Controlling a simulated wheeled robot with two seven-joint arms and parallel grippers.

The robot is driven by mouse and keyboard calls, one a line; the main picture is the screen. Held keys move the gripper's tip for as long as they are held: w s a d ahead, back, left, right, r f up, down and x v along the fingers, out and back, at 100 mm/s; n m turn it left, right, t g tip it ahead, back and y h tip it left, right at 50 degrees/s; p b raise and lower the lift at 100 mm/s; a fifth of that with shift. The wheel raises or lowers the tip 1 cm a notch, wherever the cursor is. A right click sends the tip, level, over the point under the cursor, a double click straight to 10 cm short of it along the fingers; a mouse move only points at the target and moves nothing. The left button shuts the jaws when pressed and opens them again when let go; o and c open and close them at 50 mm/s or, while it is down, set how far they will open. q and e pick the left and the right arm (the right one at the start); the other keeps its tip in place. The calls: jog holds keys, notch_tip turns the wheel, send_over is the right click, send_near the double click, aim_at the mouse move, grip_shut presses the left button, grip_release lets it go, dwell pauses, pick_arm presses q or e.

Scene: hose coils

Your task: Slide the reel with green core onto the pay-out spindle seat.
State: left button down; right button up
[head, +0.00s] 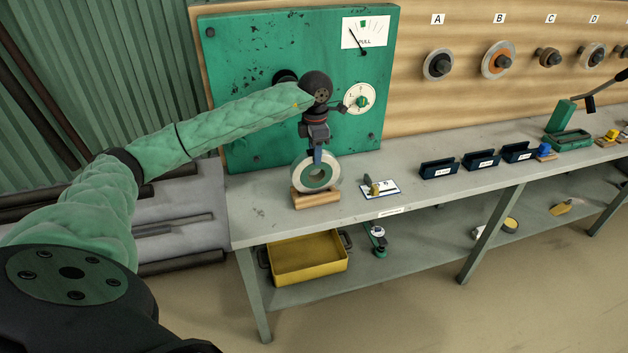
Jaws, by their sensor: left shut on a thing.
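The reel with green core (303,176), a white ring around a green centre, stands upright in a wooden block (318,199) on the bench near its left end. My left gripper (318,158) points down from above and is shut on the reel's top rim. The reel still appears to touch the block. A dark round fitting (284,76) on the green panel (245,60) is partly hidden behind my left arm; it may be the pay-out spindle seat, but I cannot tell. My right gripper is not in view.
The panel carries a PULL gauge (365,33) and a dial with a green knob (360,99). Reels hang on lettered wall pegs, including an orange one (498,60). A small card (381,189) and dark bins (439,169) lie rightward; a yellow tray (308,260) sits below.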

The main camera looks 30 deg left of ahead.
pick_arm(q)
jog(key=shift+r+p, duration=0.55)
jog(key=shift+r, duration=1.35)
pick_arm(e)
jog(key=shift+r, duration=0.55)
